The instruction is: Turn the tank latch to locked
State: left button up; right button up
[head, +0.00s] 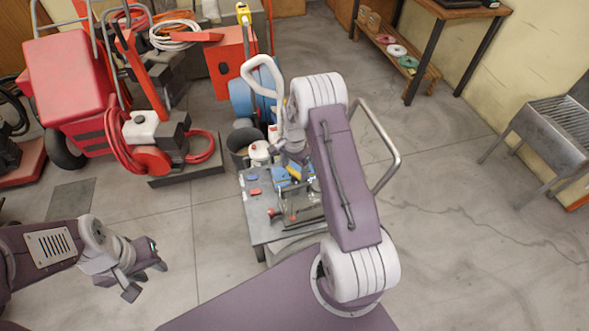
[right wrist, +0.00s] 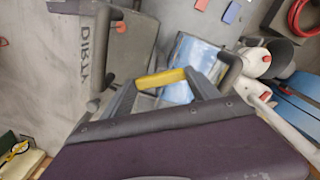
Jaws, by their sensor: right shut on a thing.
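Blue-and-yellow parts (head: 281,175) show on the cart in the head view. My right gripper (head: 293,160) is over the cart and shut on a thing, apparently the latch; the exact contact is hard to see. Its purple body fills the bottom of the right wrist view. A grey tank side with letters like "DIRT" (right wrist: 86,50) is at left there. My left gripper (head: 148,278) is open and empty over bare floor.
The grey cart (head: 257,218) has a tubular handle (head: 387,165) on its right and small red and blue pieces on top. Buckets and a blue drum (head: 245,100) stand behind it. Red machines (head: 70,85) are at left.

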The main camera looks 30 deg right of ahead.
aim_at(295, 172)
jog(key=m, duration=0.6)
jog(key=shift+m, duration=0.4)
dwell(0.4)
jog(key=o, duration=1.4)
jog(key=shift+c, duration=0.2)
jog(key=shift+r, duration=0.1)
notch_tip(295, 172, up, 9)
jog(key=b, duration=0.1)
